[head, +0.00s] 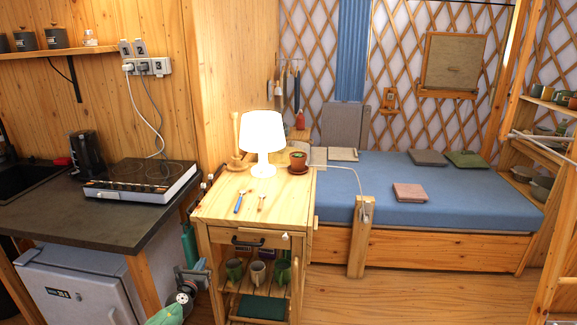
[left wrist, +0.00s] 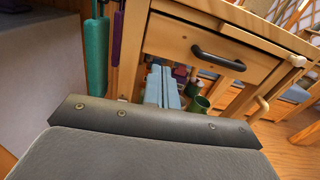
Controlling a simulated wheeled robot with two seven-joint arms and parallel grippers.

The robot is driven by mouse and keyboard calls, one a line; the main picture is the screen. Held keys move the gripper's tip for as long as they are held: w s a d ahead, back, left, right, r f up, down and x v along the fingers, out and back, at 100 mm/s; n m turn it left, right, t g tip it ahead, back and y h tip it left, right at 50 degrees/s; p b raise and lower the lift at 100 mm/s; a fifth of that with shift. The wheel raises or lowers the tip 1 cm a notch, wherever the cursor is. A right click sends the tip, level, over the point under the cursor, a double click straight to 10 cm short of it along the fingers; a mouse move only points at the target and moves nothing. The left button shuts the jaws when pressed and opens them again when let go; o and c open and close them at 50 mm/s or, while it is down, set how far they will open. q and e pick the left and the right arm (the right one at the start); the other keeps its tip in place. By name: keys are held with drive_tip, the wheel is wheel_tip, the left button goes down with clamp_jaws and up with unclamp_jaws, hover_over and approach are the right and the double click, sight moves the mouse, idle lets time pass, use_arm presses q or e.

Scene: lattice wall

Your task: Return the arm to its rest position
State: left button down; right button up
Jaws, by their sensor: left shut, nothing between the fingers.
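My left gripper (head: 193,274) is low at the front left of the wooden cart (head: 222,221) in the head view, below the level of its top. In the left wrist view its pale blue fingers (left wrist: 162,84) are together with nothing between them. They point toward the cart's open lower part, under the drawer with the dark handle (left wrist: 218,59). I cannot tell the exact gap between the fingers and the cart. My right gripper is in neither view.
The cart carries a lit lamp (head: 263,137), a potted plant (head: 298,161) and utensils. Several mugs (head: 257,272) stand on its shelf. A counter (head: 110,220) with a white fridge (head: 80,287) is at left. A blue bed (head: 420,199) is behind. Wood floor is clear right of the cart.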

use_arm(q)
drive_tip(key=s+a+r+n+g+y, duration=0.25)
drive_tip(key=r+n+y, duration=0.2)
drive_tip(key=n, duration=0.65)
drive_tip(key=s+a+r+n+g+y, duration=0.1)
drive_tip(key=a+r+n+y, duration=0.3)
drive_tip(key=n, duration=0.7)
drive_tip(key=s+d+f+n+g+h, duration=0.2)
drive_tip(key=s+d+f+n+g, duration=0.15)
drive_tip(key=s+d+f, duration=0.4)
drive_tip(key=s+d+f+n+g+h, duration=0.35)
drive_tip(key=s+d, duration=0.55)
drive_tip(key=s, duration=0.3)
drive_tip(key=s+d+f+n+g+h, duration=0.1)
drive_tip(key=s+d+f+n+g, duration=0.1)
drive_tip(key=s+d+f+n, duration=0.4)
drive_tip(key=s+d+f+g, duration=0.1)
drive_tip(key=s+d+f, duration=0.2)
drive_tip(key=s, duration=0.6)
drive_tip(key=s+d+f+g+h, duration=0.1)
drive_tip(key=s+f, duration=0.3)
drive_tip(key=s, duration=0.6)
drive_tip(key=s+d+f+m+g+h, duration=0.1)
drive_tip(key=s+d+f+g, duration=0.1)
drive_tip(key=s, duration=0.8)
drive_tip(key=d+f, duration=0.1)
drive_tip(key=d, duration=0.1)
drive_tip(key=shift+s+d+f, duration=0.2)
drive_tip(key=shift+d+f, duration=0.1)
drive_tip(key=shift+f, duration=0.1)
